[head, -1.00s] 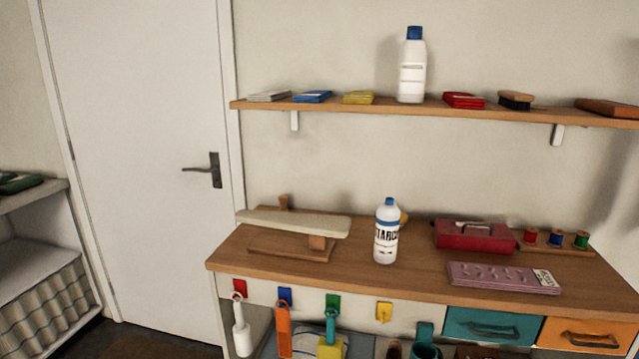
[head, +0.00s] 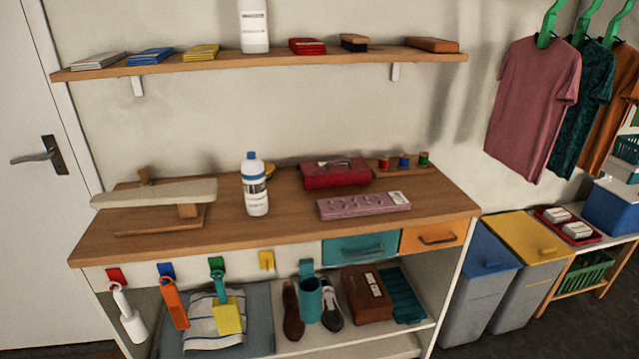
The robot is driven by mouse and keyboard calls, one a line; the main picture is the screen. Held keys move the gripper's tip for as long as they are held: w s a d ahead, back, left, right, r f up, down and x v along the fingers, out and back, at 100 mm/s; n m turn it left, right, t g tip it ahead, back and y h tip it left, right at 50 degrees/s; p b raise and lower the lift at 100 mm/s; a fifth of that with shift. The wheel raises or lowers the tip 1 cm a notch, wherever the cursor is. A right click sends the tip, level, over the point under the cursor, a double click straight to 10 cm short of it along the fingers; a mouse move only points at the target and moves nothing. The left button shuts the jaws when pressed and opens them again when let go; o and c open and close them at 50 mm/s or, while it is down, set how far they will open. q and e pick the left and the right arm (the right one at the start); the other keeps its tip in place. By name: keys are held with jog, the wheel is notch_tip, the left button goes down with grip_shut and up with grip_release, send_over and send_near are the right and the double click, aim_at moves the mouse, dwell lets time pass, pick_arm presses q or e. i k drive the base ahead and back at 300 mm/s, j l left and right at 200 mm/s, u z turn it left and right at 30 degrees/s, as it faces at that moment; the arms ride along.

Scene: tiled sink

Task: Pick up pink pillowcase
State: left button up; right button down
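A flat mauve-pink item (head: 345,207) with a row of rounded marks and a white label at its right end lies on the wooden worktop (head: 225,230), near the front edge above the drawers. I cannot tell whether it is a pillowcase. A pink T-shirt (head: 533,100) hangs from a green hanger at the right. No other clearly pink cloth shows. Neither of my grippers is in view.
A white bottle (head: 256,195), a small ironing board (head: 155,194), a red box (head: 335,174) and thread spools (head: 404,160) stand on the worktop. Shoes and a brown box (head: 366,295) sit below. Grey bins with blue (head: 488,248) and yellow (head: 530,237) lids stand right.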

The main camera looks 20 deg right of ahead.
aim_at(333, 209)
jog(key=l+u, duration=0.3)
jog(key=l, duration=1.35)
jog(key=k, duration=0.05)
